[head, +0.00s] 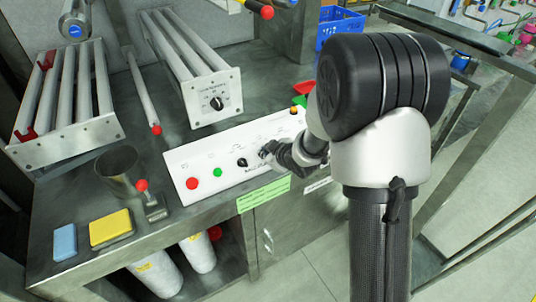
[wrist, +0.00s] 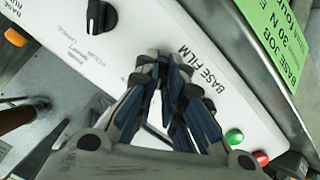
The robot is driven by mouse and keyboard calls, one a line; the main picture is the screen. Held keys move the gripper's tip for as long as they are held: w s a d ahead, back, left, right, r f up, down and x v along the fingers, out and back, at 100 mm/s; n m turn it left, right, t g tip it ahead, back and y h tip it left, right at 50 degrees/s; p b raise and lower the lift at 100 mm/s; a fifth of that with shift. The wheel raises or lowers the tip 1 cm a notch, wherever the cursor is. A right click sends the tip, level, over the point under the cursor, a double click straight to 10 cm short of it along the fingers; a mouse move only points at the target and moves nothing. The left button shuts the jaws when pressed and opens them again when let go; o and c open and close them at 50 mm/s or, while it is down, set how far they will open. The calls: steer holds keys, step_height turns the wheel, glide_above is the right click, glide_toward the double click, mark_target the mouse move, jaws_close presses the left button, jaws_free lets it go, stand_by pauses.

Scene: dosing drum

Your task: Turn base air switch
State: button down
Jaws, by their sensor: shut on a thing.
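A white control panel (head: 225,180) stands along the front of the grey bench. My gripper (head: 268,153) reaches down to its face and is shut on a dark switch knob, which the fingers mostly hide. In the wrist view, my gripper (wrist: 168,72) has its fingertips close together on the panel (wrist: 130,40), beside the printed words "BASE FILM". I cannot read the label of the held switch. A free black knob (head: 242,162) lies left of my gripper in the head view. Another black knob (wrist: 100,18) shows at the wrist view's top.
A red button (head: 192,183) and a green button (head: 218,172) sit at the panel's left end. A metal cup (head: 118,170), a yellow sponge (head: 110,228) and tube racks (head: 190,65) occupy the bench.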

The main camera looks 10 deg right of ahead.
stand_by(0.3)
steer(key=c, duration=1.7)
jaws_free()
steer(key=v, duration=1.2)
steer(key=shift+r, duration=0.15)
